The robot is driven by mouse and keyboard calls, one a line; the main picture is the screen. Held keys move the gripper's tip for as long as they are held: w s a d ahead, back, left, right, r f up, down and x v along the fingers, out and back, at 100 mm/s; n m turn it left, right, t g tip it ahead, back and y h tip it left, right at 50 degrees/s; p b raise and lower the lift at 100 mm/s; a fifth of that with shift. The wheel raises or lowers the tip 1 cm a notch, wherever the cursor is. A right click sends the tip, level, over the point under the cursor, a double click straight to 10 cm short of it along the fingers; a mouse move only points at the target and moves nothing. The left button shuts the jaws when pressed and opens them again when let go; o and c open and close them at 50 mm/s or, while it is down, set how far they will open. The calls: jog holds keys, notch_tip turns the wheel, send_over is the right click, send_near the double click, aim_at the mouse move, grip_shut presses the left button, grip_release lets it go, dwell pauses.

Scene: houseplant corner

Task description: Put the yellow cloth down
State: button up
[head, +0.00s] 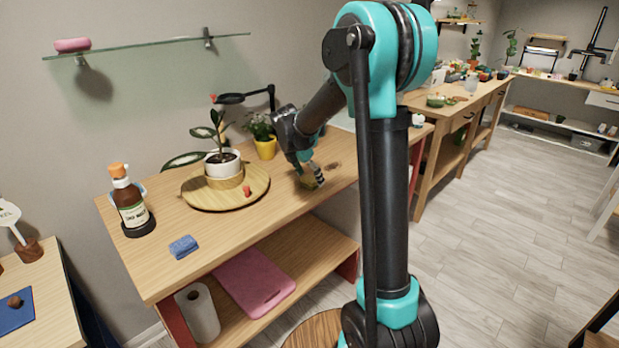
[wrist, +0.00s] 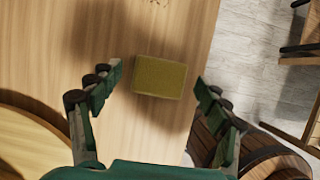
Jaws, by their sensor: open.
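The yellow cloth (wrist: 160,77) is a small olive-yellow block-like pad. In the wrist view it lies on the wooden table top (wrist: 150,25), near the edge on the right. In the head view the cloth (head: 309,183) is partly hidden under my gripper (head: 312,172). In the wrist view my gripper (wrist: 153,88) is open, with one finger on each side of the cloth and a gap to each. The cloth sits a little beyond the fingertips.
Left of my gripper is a round wooden board (head: 198,196) with a potted plant (head: 223,164) on it. A brown bottle (head: 131,205) and a blue cloth (head: 183,247) are further left. A yellow pot (head: 266,149) stands behind. A lower shelf holds a pink board (head: 254,284).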

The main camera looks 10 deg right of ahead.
jog(key=v, duration=1.2)
jog(key=s+d+f+m+y, duration=0.1)
jog(key=s+d+f+m, duration=0.1)
jog(key=s+f+m, duration=0.4)
jog(key=s+d+f+m+t+y, duration=0.1)
jog(key=s+d+f+m, duration=0.2)
jog(key=s+f+m, duration=0.3)
jog(key=s+d+f+m+y, duration=0.1)
jog(key=s+d+f+m, duration=0.2)
jog(key=s+m, duration=1)
notch_tip(320, 180, down, 3)
jog(key=shift+s+d+f+y, duration=0.25)
jog(key=shift+s+y, duration=0.15)
jog(key=shift+s, duration=0.75)
jog(key=shift+c, duration=0.3)
